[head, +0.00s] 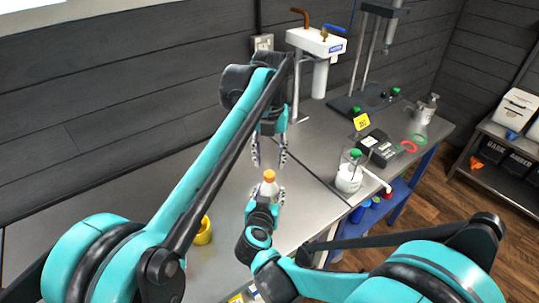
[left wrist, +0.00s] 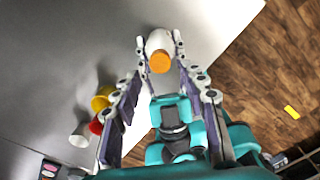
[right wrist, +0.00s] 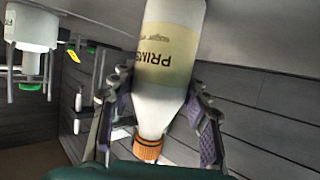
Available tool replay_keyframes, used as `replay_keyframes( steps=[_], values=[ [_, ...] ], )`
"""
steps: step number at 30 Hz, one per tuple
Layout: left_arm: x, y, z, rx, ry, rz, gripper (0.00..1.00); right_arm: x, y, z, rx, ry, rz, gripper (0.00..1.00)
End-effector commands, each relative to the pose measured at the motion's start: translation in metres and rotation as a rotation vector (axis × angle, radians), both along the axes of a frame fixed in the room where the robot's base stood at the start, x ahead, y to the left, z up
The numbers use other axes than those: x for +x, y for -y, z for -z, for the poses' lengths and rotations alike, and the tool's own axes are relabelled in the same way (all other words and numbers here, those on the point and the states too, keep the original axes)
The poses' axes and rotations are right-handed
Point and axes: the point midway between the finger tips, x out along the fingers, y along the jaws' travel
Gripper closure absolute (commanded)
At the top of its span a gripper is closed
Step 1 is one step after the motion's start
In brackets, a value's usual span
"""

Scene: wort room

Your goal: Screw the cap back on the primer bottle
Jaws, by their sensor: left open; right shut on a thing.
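The white primer bottle (head: 269,188) stands upright over the metal bench, its orange cap (head: 269,174) on top. In the right wrist view the bottle (right wrist: 165,65) appears inverted, and the cap (right wrist: 148,148) sits on its neck; I cannot tell how tightly. My right gripper (head: 266,196) is shut on the bottle body, one finger on each side, also in the right wrist view (right wrist: 158,85). My left gripper (head: 269,160) is open, pointing down just above the cap, fingers apart and empty. In the left wrist view the cap (left wrist: 160,62) shows between its fingers, apart from them.
A yellow cup (head: 203,231) stands on the bench left of the bottle. A jar with a green top (head: 349,175), a dark scale (head: 381,149) and a white filter unit (head: 316,42) stand right and behind. The bench (head: 130,185) left of my arms is clear.

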Motion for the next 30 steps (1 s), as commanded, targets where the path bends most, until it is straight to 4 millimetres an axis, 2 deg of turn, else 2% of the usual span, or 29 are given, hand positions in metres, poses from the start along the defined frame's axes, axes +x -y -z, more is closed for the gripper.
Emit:
replay_keyframes(
  steps=[5,30],
  values=[
    [0.000,0.000,-0.002,0.000,0.000,-0.253,0.57,0.000,0.000,0.000,0.001,-0.001,0.000,1.00],
    [0.000,0.000,-0.021,0.004,0.003,-2.326,0.57,0.000,0.000,0.000,0.000,0.000,0.000,1.00]
  ],
)
